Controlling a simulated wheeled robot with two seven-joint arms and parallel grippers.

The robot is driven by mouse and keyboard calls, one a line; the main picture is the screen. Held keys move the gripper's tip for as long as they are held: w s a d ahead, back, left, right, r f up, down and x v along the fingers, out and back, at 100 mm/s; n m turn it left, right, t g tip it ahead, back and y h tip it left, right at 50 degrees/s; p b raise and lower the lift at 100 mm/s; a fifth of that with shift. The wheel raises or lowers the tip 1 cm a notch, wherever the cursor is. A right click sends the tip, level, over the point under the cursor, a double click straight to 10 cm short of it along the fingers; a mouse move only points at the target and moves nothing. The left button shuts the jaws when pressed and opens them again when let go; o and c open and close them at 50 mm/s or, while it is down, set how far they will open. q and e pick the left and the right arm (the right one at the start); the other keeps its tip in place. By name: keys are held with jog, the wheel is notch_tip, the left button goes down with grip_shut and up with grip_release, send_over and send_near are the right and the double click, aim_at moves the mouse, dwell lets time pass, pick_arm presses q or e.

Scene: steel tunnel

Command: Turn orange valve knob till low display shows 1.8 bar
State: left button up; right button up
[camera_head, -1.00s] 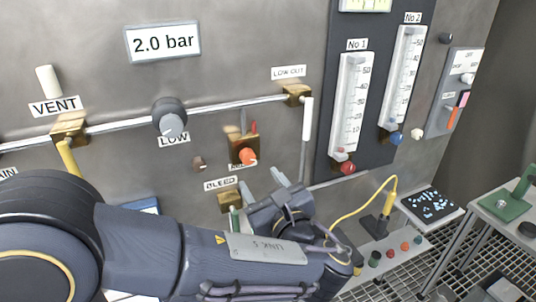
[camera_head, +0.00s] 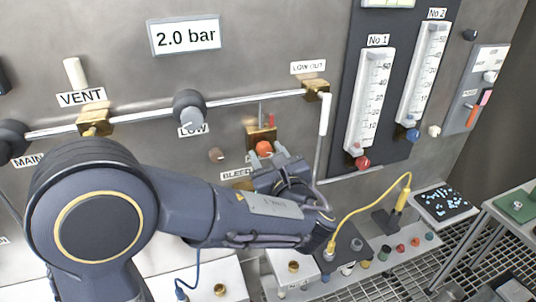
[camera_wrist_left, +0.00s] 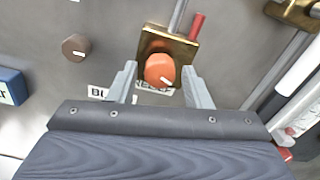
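The orange valve knob (camera_head: 264,148) sits on a brass block on the steel wall, right of the LOW label. A white pointer mark shows on the knob in the left wrist view (camera_wrist_left: 160,70). My left gripper (camera_head: 266,155) is open in front of the knob. In the left wrist view its two fingers stand apart, one on each side of the knob; I cannot tell whether they touch it. The display (camera_head: 185,36) above the pipe reads 2.0 bar. A grey round gauge or knob (camera_head: 188,108) with the LOW label sits below it. My right gripper is out of view.
A small brown knob (camera_head: 216,154) is left of the orange one. A red lever (camera_wrist_left: 197,26) rises behind the brass block. The white LOW OUT pipe (camera_head: 322,113) and gauge tubes No 1 (camera_head: 369,98) and No 2 (camera_head: 424,70) stand to the right.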

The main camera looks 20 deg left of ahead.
pick_arm(q)
jog(key=c, duration=0.8)
jog(key=shift+o, duration=0.3)
jog(key=shift+f+n+b, duration=0.15)
jog(key=shift+n+b, duration=0.15)
jog(key=shift+b, duration=0.3)
jog(key=n+b, duration=0.5)
jog(key=b, duration=0.3)
jog(key=shift+f+n, duration=0.15)
jog(key=shift+n, duration=0.15)
jog(key=shift+r+n+b, duration=0.25)
jog(key=shift+n+b, duration=0.65)
jog(key=shift+b, duration=0.4)
jog(key=o, duration=1)
jog(key=shift+c, duration=0.2)
